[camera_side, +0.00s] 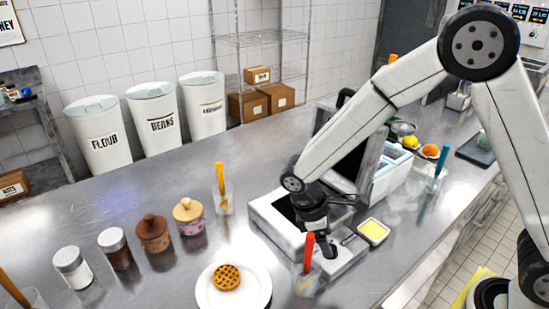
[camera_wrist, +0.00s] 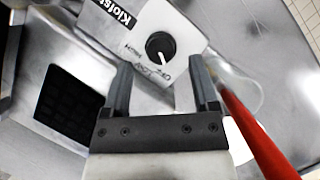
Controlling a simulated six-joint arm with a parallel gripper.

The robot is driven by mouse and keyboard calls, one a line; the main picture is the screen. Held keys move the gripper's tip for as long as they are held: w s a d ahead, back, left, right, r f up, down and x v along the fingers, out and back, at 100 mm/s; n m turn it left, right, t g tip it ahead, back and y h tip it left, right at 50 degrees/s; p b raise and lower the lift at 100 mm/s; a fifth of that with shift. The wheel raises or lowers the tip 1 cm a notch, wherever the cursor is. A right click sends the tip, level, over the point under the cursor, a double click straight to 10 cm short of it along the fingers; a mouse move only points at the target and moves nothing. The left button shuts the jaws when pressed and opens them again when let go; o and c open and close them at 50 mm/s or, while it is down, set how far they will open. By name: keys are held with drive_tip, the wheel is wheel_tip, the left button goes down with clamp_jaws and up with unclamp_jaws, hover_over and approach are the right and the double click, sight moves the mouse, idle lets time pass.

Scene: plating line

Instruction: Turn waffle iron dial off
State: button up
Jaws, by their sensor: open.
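The waffle iron (camera_side: 262,213) stands on the steel counter with its lid raised. Its dark grid plate (camera_wrist: 68,105) shows at the left in the wrist view. The black round dial (camera_wrist: 160,45) sits on the light control panel, with printed labels around it and a white pointer mark. My gripper (camera_wrist: 162,85) is open and empty, its two fingertips just short of the dial and apart from it. In the side view my gripper (camera_side: 318,228) is over the front of the waffle iron, and the dial (camera_side: 329,249) is partly hidden.
A red-handled utensil (camera_side: 309,252) stands in a clear glass close beside my gripper; its red handle (camera_wrist: 255,135) also shows in the wrist view. A white plate (camera_side: 204,291) with a waffle (camera_side: 227,277) is at front left. A yellow-filled dish (camera_side: 373,231) sits right of the iron.

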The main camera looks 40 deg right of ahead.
drive_tip(key=shift+v, duration=2.8)
drive_tip(key=s+d+m+t+y, duration=0.3)
drive_tip(key=s+d+m+t, duration=0.2)
drive_tip(key=s+d+m, duration=0.2)
drive_tip(key=shift+s+d+m+t, duration=0.15)
drive_tip(key=shift+d+m+t, duration=0.25)
drive_tip(key=shift+d+m, duration=0.7)
drive_tip(key=shift+f, duration=0.1)
